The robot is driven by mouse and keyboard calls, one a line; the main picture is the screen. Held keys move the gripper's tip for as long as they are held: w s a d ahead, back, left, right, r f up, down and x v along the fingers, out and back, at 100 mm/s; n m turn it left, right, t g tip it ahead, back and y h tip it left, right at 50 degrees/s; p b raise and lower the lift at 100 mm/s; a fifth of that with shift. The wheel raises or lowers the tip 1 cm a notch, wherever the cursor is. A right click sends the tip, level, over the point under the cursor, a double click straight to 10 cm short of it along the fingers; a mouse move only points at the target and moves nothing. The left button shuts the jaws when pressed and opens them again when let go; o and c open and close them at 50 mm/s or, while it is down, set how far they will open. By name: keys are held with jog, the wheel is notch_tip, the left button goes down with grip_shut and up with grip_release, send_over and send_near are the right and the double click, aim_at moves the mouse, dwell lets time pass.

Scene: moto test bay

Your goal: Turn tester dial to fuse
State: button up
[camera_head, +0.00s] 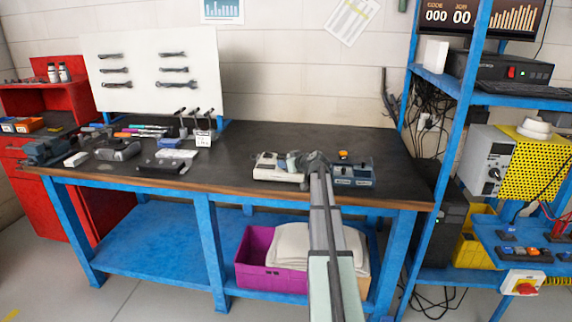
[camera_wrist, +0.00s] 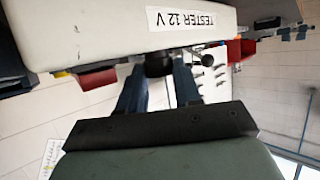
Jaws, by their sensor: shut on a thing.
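The tester is a white box (camera_head: 274,172) on the workbench, right of the middle in the head view. In the wrist view its white body (camera_wrist: 80,30) fills the top left, with a label reading "TESTER 12 V". The dial (camera_wrist: 158,64) is a dark round knob at the tester's edge. My gripper (camera_wrist: 158,82) is shut on the dial, with a finger on either side of it. In the head view my gripper (camera_head: 294,160) reaches over the tester's right side and the dial is hidden. The dial's markings and pointer are not readable.
A blue box (camera_head: 352,176) with an orange-yellow button stands close to the right of my gripper. Tools and small parts lie on the bench's left half. The middle of the benchtop (camera_head: 240,155) is clear. A blue shelf rack (camera_head: 462,130) stands at right.

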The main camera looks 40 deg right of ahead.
jog(key=shift+f, duration=0.1)
dwell(0.3)
jog(key=o, duration=1)
jog(key=shift+o, duration=0.2)
jog(key=v, duration=1.3)
jog(key=shift+s+r, duration=0.25)
jog(key=shift+s, duration=0.05)
